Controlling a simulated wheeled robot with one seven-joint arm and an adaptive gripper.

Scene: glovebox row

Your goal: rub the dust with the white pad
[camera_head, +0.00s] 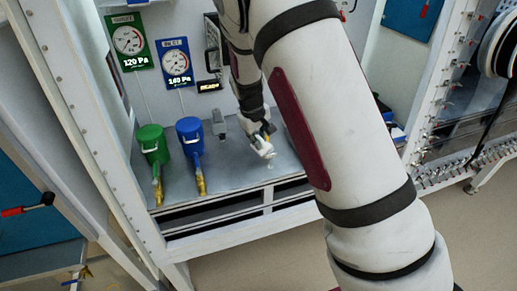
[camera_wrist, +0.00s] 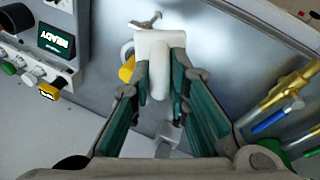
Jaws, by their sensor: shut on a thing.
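The white pad (camera_wrist: 160,44) is in my gripper (camera_wrist: 160,78) in the wrist view. Its flat white block faces away from me and its rounded handle sits between the two green-lined fingers, which are shut on it. In the head view my gripper (camera_head: 264,137) is low over the grey metal bench top (camera_head: 225,172), with the white pad (camera_head: 262,150) at its tip. I cannot tell whether the pad touches the surface. I cannot make out the dust in either view; the arm and pad hide part of the bench.
A green canister (camera_head: 152,143) and a blue canister (camera_head: 189,131) with brass valves stand left of my gripper. Two pressure gauges (camera_head: 129,40) hang behind. In the wrist view, a knobbed control panel (camera_wrist: 40,65) is at left and brass fittings (camera_wrist: 283,98) are at right.

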